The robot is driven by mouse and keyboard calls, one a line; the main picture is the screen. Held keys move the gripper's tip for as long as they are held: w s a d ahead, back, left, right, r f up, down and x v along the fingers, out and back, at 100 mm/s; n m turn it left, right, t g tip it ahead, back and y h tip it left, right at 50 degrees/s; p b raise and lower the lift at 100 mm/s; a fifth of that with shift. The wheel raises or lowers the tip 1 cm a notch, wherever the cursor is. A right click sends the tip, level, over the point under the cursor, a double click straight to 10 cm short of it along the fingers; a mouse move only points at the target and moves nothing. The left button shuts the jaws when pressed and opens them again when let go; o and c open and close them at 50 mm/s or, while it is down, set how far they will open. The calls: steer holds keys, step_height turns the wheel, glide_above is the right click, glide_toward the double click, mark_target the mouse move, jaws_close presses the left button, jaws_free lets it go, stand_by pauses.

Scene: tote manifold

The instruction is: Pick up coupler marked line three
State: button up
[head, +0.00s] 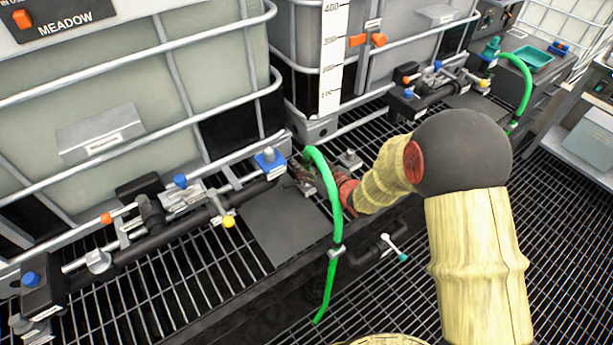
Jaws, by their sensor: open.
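My gripper (306,178) reaches in from the right, low over the manifold deck, beside the upper end of a green hose (331,190). It is small here and partly hidden by the hose; its fingers look open. The hose arches up from near the gripper and hangs down over the deck's front edge, with a metal clip midway. A coupler at the hose's upper end is hidden or too small to make out. No line three marking is readable. I cannot tell whether the fingers touch anything.
A black manifold with coloured knobs (150,220) runs at the left, beside a dark flat plate (285,226). A blue-topped block (269,160) stands close left of my gripper. Caged totes (120,90) rise behind. A second green hose (525,85) and a teal tray (532,59) are far right.

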jaws_close()
stand_by(0.5)
steer(key=shift+r, duration=0.1)
